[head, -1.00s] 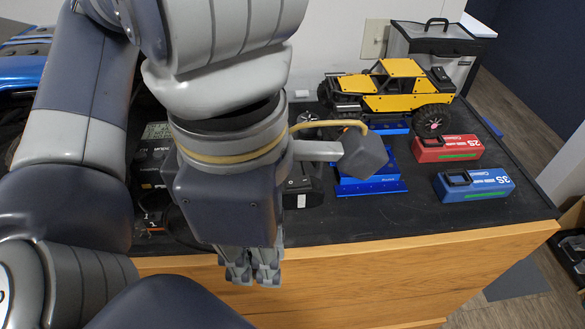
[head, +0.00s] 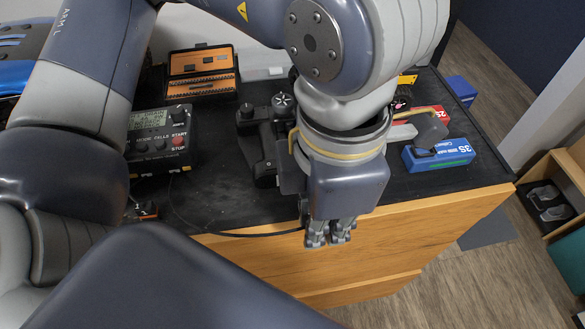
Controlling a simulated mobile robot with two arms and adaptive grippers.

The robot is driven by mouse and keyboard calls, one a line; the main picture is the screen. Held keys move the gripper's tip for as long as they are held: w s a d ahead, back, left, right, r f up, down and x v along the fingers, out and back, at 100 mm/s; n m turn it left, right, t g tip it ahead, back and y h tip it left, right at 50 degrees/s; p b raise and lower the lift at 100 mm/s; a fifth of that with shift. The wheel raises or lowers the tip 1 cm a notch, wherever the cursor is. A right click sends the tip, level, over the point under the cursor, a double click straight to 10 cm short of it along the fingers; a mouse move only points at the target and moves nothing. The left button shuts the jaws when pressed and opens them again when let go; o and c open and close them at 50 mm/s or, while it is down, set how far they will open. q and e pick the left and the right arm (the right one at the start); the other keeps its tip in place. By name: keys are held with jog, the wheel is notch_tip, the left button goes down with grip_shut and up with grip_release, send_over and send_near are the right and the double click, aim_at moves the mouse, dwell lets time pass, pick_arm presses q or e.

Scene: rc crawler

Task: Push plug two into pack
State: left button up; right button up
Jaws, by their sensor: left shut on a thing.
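My left gripper (head: 329,233) hangs in front of the wooden drawer front, below the worktop edge in the picture, with its fingers together. A thin black cable (head: 250,235) runs from near the charger to its fingers. The plug at the cable's end is hidden in the fingers. A blue 3S pack (head: 450,153) lies on the black mat, right of the gripper and apart from it. A red 2S pack (head: 440,114) lies behind it, partly covered by my arm. Which pack the task means cannot be told. My right gripper is not in view.
A charger (head: 160,138) with a display stands at the left. An open orange bit case (head: 203,75) is behind it. A black transmitter (head: 262,140) lies just left of my wrist. The mat (head: 215,190) is mostly clear at the front. My arm hides most of the yellow crawler.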

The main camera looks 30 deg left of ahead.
pick_arm(q)
jog(key=w+d+p, duration=1.1)
jog(key=w+d, duration=0.4)
jog(key=d, duration=0.4)
jog(key=w+a+b, duration=0.3)
jog(key=w+a, duration=1.3)
jog(key=w, duration=0.4)
jog(key=shift+s+f, duration=0.1)
jog(key=shift+s, duration=0.05)
